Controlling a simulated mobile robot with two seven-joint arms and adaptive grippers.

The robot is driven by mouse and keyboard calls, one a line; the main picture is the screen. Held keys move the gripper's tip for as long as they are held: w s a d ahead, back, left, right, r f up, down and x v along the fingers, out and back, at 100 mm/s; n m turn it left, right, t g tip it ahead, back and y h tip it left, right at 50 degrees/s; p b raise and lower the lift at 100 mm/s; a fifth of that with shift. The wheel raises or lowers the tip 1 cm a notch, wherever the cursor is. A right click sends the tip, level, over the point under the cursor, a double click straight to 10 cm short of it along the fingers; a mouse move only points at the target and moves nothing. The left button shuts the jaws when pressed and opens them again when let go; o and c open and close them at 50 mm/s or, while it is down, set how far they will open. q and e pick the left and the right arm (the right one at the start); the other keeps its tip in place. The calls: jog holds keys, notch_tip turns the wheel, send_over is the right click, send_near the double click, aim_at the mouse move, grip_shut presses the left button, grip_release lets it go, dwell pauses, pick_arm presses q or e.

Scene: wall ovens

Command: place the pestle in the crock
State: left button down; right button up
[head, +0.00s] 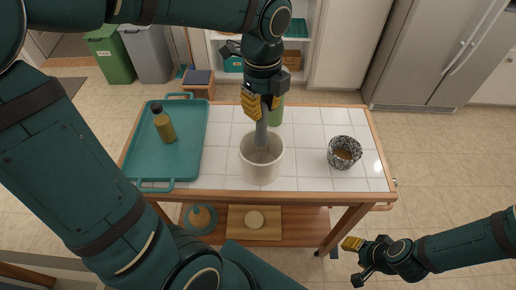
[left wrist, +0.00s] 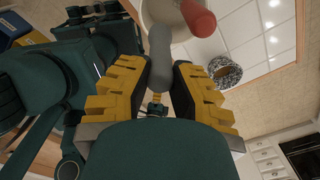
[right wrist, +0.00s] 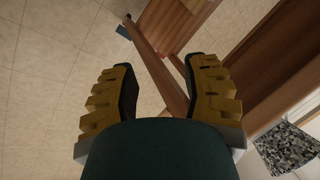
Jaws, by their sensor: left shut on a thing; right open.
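The grey pestle (head: 261,132) hangs down from my left gripper (head: 262,98), which is shut on its upper part. The pestle also shows between the fingers in the left wrist view (left wrist: 159,45). The white crock (head: 262,170) stands upright on the tiled cart top, below my left gripper. The pestle's lower end overlaps the crock's opening in the head view; I cannot tell how deep it reaches. My right gripper (head: 357,260) is open and empty, low in front of the cart's right side; its spread fingers show in the right wrist view (right wrist: 160,75).
A teal tray (head: 190,135) with an amber bottle (head: 164,128) is left of the crock. A speckled cup (head: 343,159) stands to its right, a green item (head: 276,113) behind it. A red object (left wrist: 199,17) shows near the pestle in the left wrist view. Tiles lie bare between crock and cup.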

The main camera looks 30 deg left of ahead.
aim_at(261, 139)
pick_arm(q)
notch_tip(261, 139, down, 11)
jog(key=shift+b, duration=1.15)
jog(key=shift+f+b, duration=0.6)
jog(key=shift+f, duration=1.55)
jog(key=shift+f, duration=0.15)
jog(key=c, duration=1)
grip_release()
jog(key=shift+o, duration=0.2)
notch_tip(261, 139, up, 12)
jog(key=p, duration=0.3)
